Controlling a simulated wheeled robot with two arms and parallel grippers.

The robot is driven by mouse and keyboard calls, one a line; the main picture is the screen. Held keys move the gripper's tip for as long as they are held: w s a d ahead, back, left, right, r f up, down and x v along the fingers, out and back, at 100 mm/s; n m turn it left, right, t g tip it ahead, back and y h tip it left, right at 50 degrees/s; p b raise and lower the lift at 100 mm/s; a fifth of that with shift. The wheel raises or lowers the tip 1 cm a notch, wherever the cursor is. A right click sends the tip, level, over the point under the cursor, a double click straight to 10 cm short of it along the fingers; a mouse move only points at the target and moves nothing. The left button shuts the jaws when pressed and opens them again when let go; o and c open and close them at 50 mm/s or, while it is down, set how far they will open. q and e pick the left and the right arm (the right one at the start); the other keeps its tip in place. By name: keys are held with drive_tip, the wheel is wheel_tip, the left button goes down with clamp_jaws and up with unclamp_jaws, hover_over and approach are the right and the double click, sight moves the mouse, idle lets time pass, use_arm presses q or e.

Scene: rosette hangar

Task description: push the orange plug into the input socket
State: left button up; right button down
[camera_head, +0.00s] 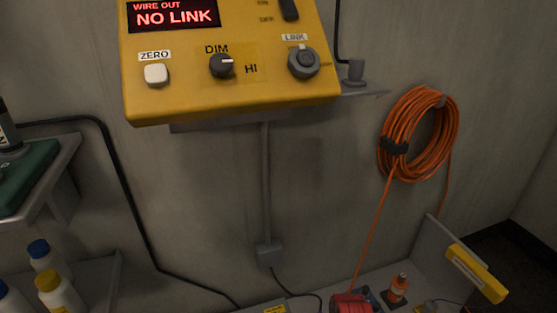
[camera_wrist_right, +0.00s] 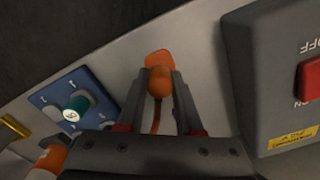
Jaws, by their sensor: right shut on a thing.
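The orange plug (camera_wrist_right: 158,62) is held between the two dark fingers of my right gripper (camera_wrist_right: 161,78) in the right wrist view. Its orange cord runs back between the fingers. A blue plate (camera_wrist_right: 50,97) with several round fittings lies to the left of the plug, apart from it. A teal-green round piece sits in one of its fittings. I cannot read which fitting, if any, is the input socket. In the head view the orange cord (camera_head: 371,235) drops to a red shape (camera_head: 350,304) at the bottom edge. My left gripper is not in view.
A grey box (camera_wrist_right: 265,80) with a red switch stands close on the right in the wrist view. The yellow panel (camera_head: 230,100) on the wall reads "NO LINK". A cord coil (camera_head: 452,135) hangs at right. Bottles (camera_head: 60,293) stand at lower left.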

drive_tip(key=shift+r+p, duration=1.65)
drive_tip(key=shift+r, duration=0.4)
